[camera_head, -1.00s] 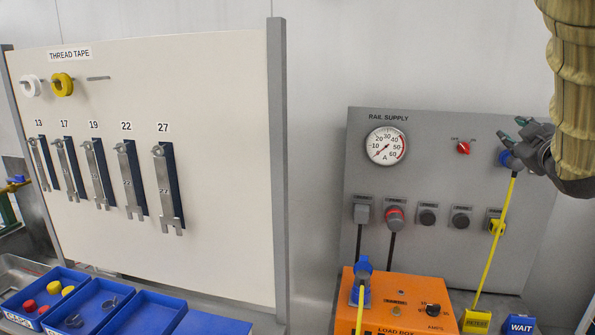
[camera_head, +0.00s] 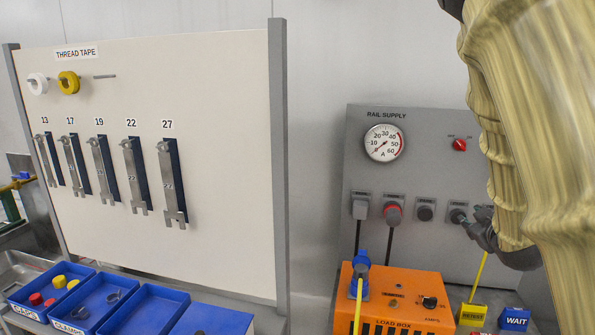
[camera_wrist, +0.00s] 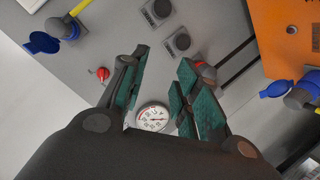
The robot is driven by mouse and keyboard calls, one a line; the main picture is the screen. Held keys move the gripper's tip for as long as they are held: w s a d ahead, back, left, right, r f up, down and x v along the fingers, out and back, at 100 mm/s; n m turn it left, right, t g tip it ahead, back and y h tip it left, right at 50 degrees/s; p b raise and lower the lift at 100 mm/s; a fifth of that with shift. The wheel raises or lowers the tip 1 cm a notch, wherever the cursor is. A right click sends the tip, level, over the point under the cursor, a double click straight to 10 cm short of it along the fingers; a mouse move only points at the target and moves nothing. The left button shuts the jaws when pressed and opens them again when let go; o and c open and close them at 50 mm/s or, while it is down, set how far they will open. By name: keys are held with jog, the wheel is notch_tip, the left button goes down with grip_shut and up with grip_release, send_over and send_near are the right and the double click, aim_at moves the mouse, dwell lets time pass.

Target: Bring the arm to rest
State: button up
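My gripper (camera_head: 482,228) is in front of the rail supply panel (camera_head: 420,160), at the right of the head view, partly hidden by my arm. In the wrist view its two green-padded fingers (camera_wrist: 158,88) are apart, with nothing held between them. Past the fingers, the panel's gauge (camera_wrist: 152,117) and red switch (camera_wrist: 102,73) show. A blue connector with a yellow cable (camera_wrist: 62,28) is at the panel, at the upper left of the wrist view, clear of the fingers. In the head view my arm hides that connector.
The orange load box (camera_head: 400,302) stands below the panel with a blue plug (camera_head: 361,262) on it. Yellow RETEST (camera_head: 472,313) and blue WAIT (camera_head: 515,320) blocks are at its right. A wrench board (camera_head: 225,100) and blue bins (camera_head: 145,308) are at the left.

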jog(key=s+a+f+m+g, duration=0.1)
jog(key=s+a+f+g, duration=0.2)
jog(key=f, duration=0.8)
jog(key=s+a+f+m+g+y, duration=0.15)
jog(key=s+f, duration=0.35)
jog(key=f, duration=0.5)
jog(key=s+a+f+g, duration=0.2)
jog(key=s+a+f, duration=0.15)
jog(key=f, duration=0.75)
jog(key=s+a+f+m+g+y, duration=0.1)
jog(key=s+a+f+g, duration=0.25)
jog(key=s+f, duration=0.55)
jog(key=s+a+f+m+g, duration=0.15)
jog(key=s+a+f, duration=0.4)
jog(key=s, duration=0.75)
jog(key=s+a+f+g+y, duration=0.1)
jog(key=s+a+f+g, duration=0.25)
jog(key=s+f, duration=0.5)
notch_tip(320, 180, down, 9)
jog(key=s+t+b, duration=0.1)
jog(key=b, duration=0.9)
jog(key=shift+s+a, duration=0.35)
jog(key=shift+s, duration=0.05)
